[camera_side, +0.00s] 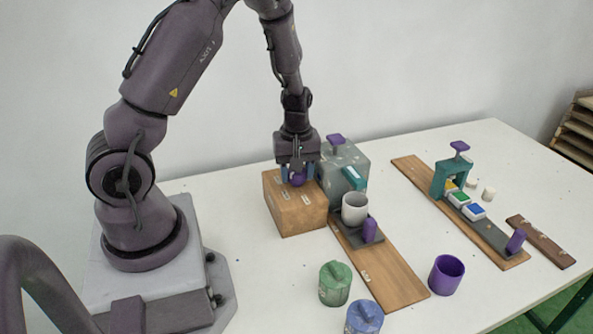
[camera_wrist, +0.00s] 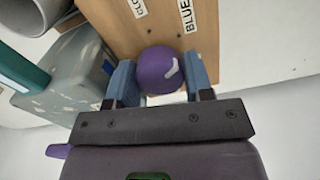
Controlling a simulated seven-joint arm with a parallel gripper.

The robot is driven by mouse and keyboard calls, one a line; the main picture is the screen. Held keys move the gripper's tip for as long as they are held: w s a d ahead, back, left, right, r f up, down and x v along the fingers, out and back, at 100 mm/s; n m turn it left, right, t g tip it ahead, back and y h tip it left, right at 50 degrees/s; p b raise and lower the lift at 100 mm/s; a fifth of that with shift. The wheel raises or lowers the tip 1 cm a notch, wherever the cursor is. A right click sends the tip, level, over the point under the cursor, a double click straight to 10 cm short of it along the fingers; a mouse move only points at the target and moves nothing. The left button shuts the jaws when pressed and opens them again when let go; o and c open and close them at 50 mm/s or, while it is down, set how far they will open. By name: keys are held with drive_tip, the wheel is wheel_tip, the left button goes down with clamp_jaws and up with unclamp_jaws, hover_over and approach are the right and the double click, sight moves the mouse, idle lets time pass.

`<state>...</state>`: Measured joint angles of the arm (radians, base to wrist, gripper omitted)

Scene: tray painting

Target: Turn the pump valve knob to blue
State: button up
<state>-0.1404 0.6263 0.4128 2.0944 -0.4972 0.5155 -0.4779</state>
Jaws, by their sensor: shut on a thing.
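The purple round valve knob (camera_side: 297,180) sits on top of a brown wooden box (camera_side: 295,211). My gripper (camera_side: 297,173) points down over the box and is shut on the knob, one blue finger on each side. In the wrist view the knob (camera_wrist: 158,68) shows between the fingers, with a white pointer mark slanting on its right half. A BLUE label (camera_wrist: 186,14) lies on the box beyond the knob. A second label (camera_wrist: 138,8), partly cut off, is to its left.
A grey machine (camera_side: 345,172) with a teal spout stands right behind the box. A grey cup (camera_side: 355,208) stands on a sliding carriage beside it.

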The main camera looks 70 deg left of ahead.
drive_tip(key=shift+m, duration=0.5)
drive_tip(key=o, duration=0.7)
drive_tip(key=shift+c, duration=0.2)
wheel_tip(320, 180, up, 13)
idle(0.4)
